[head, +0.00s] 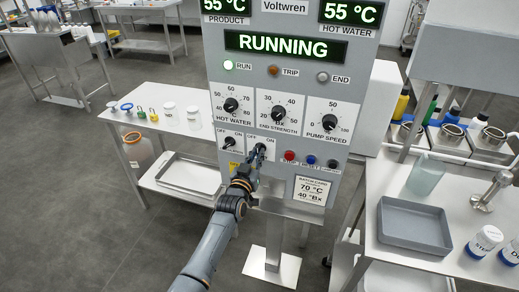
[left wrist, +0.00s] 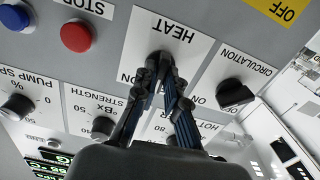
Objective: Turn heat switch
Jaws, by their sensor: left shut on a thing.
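The heat switch (left wrist: 160,56) is a black knob on a white plate lettered HEAT, which appears upside down in the left wrist view. My left gripper (left wrist: 163,72) is closed around this knob, its two dark fingers on either side and mostly hiding it. In the head view my left gripper (head: 258,153) reaches up to the lower part of the grey control panel (head: 216,100), at the right one of two ON/OFF switches. The knob's exact angle is hard to tell. My right gripper is not in view.
The circulation switch (left wrist: 234,94) sits beside the heat switch. Red (head: 289,156) and blue (head: 311,160) buttons are right of my gripper. Three dials (head: 278,112) are above. The display (head: 283,46) reads RUNNING, with the RUN lamp (head: 228,65) green. Tables flank the panel.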

